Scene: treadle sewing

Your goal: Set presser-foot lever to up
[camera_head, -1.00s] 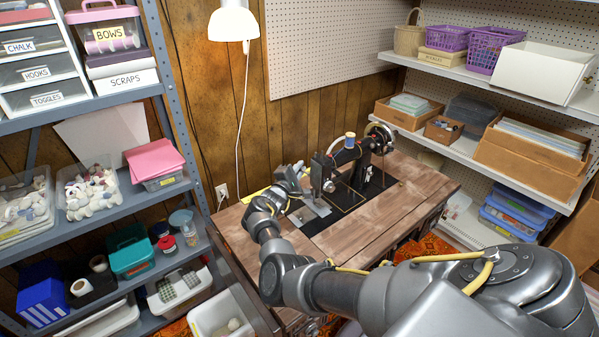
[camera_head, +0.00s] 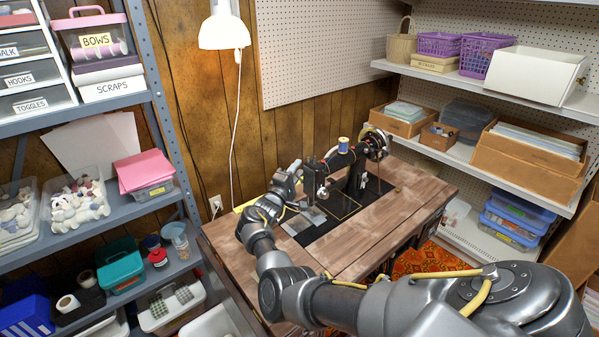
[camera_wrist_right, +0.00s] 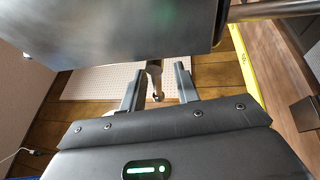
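The black sewing machine (camera_head: 345,170) stands on the wooden sewing table (camera_head: 370,235). My right gripper (camera_head: 297,172) is at the left end of the machine head, on its near left side, and partly merges with it in the head view. In the right wrist view my right gripper (camera_wrist_right: 158,72) has its two fingers apart. A small light metal piece with a rounded end, perhaps the presser-foot lever (camera_wrist_right: 155,80), shows between the fingers, with a visible gap on each side. Which way the lever points is hard to tell. My left gripper is not in view.
A dark machine surface (camera_wrist_right: 120,30) fills the top of the right wrist view, close above the fingers. A white lamp (camera_head: 224,32) hangs above the table's left side. Shelves stand left and right. The table's front right is clear.

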